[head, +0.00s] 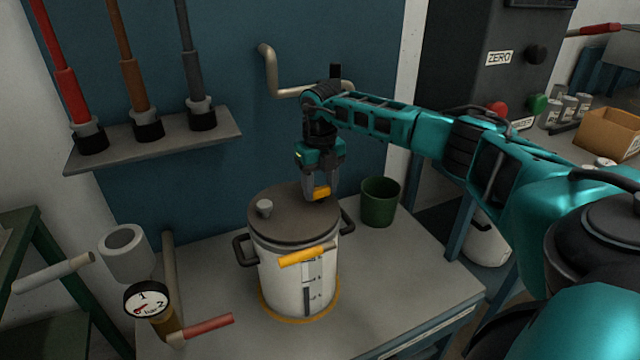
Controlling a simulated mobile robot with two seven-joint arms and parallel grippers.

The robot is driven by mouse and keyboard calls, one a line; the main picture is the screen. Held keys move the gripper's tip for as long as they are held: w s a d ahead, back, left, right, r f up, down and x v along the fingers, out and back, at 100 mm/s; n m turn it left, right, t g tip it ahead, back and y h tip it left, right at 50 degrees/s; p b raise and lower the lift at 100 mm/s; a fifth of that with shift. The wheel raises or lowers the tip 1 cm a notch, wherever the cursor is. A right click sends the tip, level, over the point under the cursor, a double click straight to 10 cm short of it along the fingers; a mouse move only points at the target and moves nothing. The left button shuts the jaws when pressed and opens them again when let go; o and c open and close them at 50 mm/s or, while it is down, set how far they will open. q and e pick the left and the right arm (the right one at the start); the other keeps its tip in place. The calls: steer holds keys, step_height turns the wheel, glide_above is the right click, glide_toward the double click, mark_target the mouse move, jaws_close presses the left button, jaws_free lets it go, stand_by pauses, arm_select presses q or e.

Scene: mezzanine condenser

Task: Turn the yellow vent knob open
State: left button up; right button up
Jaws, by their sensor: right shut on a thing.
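A white pot (283,280) with a brown lid (285,228) stands on the grey table, inside a yellow ring. The yellow vent knob (321,193) is at the right back of the lid, between the fingers of my right gripper (318,188). My right gripper points down and is shut on the knob. The fingers hide part of the knob and its base. A yellow bar handle (307,256) crosses the pot's front, and a small grey knob (264,207) sits on the lid's left. My left gripper is out of view.
A green cup (380,201) stands right behind the pot. A pressure gauge (147,300) and a red lever (208,327) are at the left. A bent pipe (268,72) comes out of the blue wall panel. The table's front right is clear.

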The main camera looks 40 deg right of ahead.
mark_target(320, 188)
steer(key=n+p, duration=0.1)
steer(key=n, duration=0.2)
steer(key=shift+r+n, duration=0.1)
steer(key=shift+n, duration=0.3)
steer(key=n, duration=0.4)
steer(key=shift+n+p, duration=0.3)
steer(key=shift+p, duration=0.1)
steer(key=n, duration=0.4)
steer(key=shift+w+n, duration=0.1)
steer(key=shift+n, duration=2.4)
steer(key=o, duration=1.1)
steer(key=shift+c, duration=0.2)
step_height(320, 188, up, 13)
